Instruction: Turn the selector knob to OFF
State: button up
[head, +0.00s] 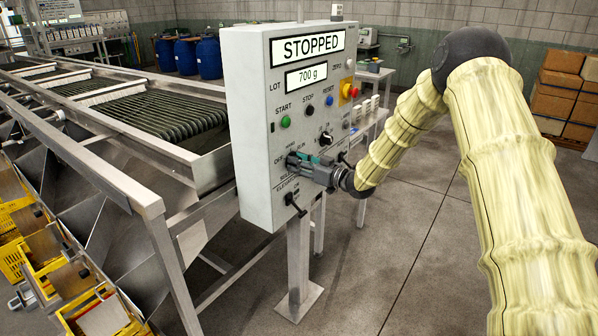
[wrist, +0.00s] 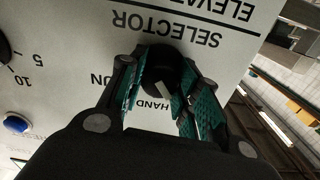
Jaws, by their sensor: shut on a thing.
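The selector knob (wrist: 158,70) is a round black knob with a white pointer mark, just beside the upside-down SELECTOR label in the wrist view. The mark sits on the side away from that label, near the partly covered HAND lettering. My gripper (wrist: 162,85) has its teal-padded fingers on either side of the knob and is shut on it. In the head view my gripper (head: 300,162) reaches the lower front of the grey control panel (head: 252,185) and hides the knob. I cannot clearly read an OFF label in the wrist view.
The panel shows STOPPED (head: 308,46) and 700 g (head: 306,76). Above my gripper are a green START button (head: 285,121), other buttons, a dial (head: 326,138) and a red emergency stop (head: 347,90). A black ELEVATOR switch (head: 294,204) sits just below. The roller sizer stands at left.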

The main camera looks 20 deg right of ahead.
jog(key=shift+f+n+b, duration=0.1)
jog(key=shift+n+b, duration=1.45)
jog(key=shift+n, duration=0.45)
jog(key=o, duration=1)
jog(key=shift+d, duration=0.1)
jog(key=shift+s, duration=0.1)
jog(key=v, duration=1.2)
jog(key=shift+d, duration=0.1)
